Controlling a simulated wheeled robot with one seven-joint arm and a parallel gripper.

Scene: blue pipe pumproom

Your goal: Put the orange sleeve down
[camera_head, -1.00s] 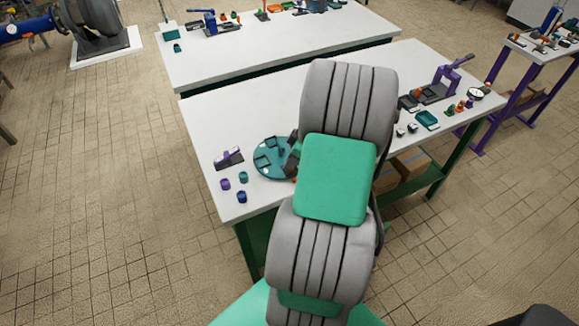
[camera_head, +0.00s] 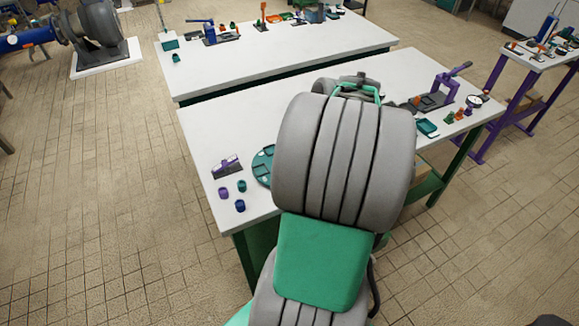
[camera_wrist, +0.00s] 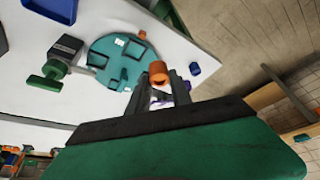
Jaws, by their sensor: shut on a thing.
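In the wrist view, my gripper (camera_wrist: 160,94) is shut on the orange sleeve (camera_wrist: 158,73), held at the fingertips. The sleeve appears in front of the edge of a round teal plate (camera_wrist: 105,47); I cannot tell its height above the table. The plate has several dark-edged pockets, and a second small orange piece (camera_wrist: 142,35) is at its rim. In the head view, my arm hides my gripper, the held sleeve and most of the teal plate (camera_head: 262,165).
A blue sleeve (camera_wrist: 195,69) is right of the gripper in the wrist view. The table's back left is clear.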

